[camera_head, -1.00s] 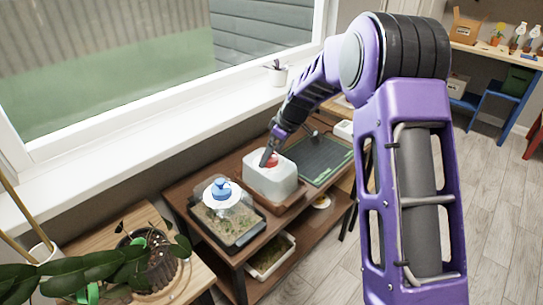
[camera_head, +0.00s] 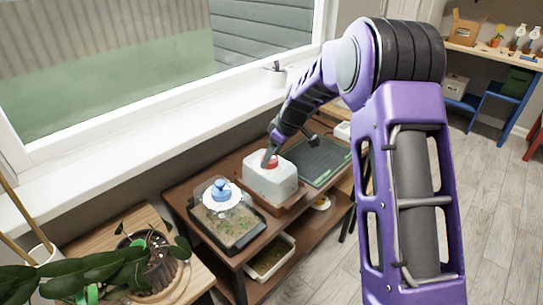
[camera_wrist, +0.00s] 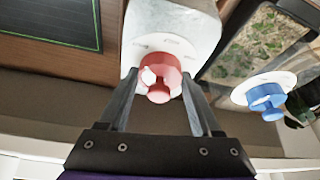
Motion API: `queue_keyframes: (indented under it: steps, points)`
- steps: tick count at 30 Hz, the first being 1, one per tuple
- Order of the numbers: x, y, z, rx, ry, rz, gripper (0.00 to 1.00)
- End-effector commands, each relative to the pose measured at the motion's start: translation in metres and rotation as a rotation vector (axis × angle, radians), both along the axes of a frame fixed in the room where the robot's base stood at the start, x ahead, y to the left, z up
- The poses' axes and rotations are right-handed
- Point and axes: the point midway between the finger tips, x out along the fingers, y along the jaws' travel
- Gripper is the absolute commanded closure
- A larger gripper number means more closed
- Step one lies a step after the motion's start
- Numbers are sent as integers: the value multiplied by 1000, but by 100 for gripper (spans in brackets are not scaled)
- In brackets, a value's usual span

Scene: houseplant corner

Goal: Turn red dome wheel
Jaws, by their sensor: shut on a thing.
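The red dome wheel (camera_wrist: 160,72) sits on a pale round plate on top of a translucent whitish dome (camera_wrist: 175,20) in the wrist view. In the head view the dome (camera_head: 270,182) stands on a brown tray on the wooden shelf, with the red wheel (camera_head: 271,161) at its top partly hidden by my gripper. My gripper (camera_wrist: 160,85) has its two fingers on either side of the red wheel and is shut on it. Exact finger contact is hard to make out.
A clear dome with a blue wheel (camera_head: 221,191) stands over a dark planted tray (camera_head: 232,232) just left. A dark green-edged mat (camera_head: 322,160) lies right. A window sill (camera_head: 150,130) runs behind. A leafy plant (camera_head: 100,268) is at front left.

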Motion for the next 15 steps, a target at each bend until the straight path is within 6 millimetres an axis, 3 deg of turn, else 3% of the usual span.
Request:
queue_keyframes:
  steps: [8, 15]
  points:
    - [-1, 1, 0, 0, -1, -74, 90]
    - [-2, 3, 1, 0, -1, -247, 90]
